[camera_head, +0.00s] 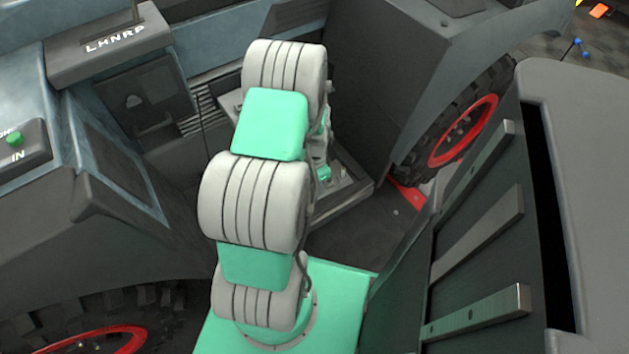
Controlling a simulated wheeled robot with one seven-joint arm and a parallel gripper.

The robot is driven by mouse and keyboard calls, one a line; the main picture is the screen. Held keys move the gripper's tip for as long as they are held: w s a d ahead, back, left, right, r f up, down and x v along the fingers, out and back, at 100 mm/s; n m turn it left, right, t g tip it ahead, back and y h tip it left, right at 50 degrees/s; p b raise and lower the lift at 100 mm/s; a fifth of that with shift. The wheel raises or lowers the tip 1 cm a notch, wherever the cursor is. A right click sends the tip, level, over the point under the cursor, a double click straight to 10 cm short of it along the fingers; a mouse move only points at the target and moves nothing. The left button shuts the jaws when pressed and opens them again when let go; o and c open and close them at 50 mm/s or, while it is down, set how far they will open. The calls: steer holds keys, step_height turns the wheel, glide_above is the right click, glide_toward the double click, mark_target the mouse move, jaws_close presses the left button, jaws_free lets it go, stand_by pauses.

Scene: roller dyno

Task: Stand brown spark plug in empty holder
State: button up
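No brown spark plug and no empty holder can be made out in the head view. My own grey and green arm fills the middle of the picture and hides much of what lies behind it. My gripper's fingers are not visible. Small grey and green parts show past the arm's right side, too covered to tell what they are.
A dark tray-like surface (345,190) lies partly behind my arm. Tyres with red rims stand at the right (464,131) and lower left (100,342). A box marked LHNRP (110,45) is at upper left, and a green button (14,139) at left.

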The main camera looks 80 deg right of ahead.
step_height(320, 180, up, 8)
steer(key=shift+r+p, duration=0.1)
steer(key=shift+p, duration=1)
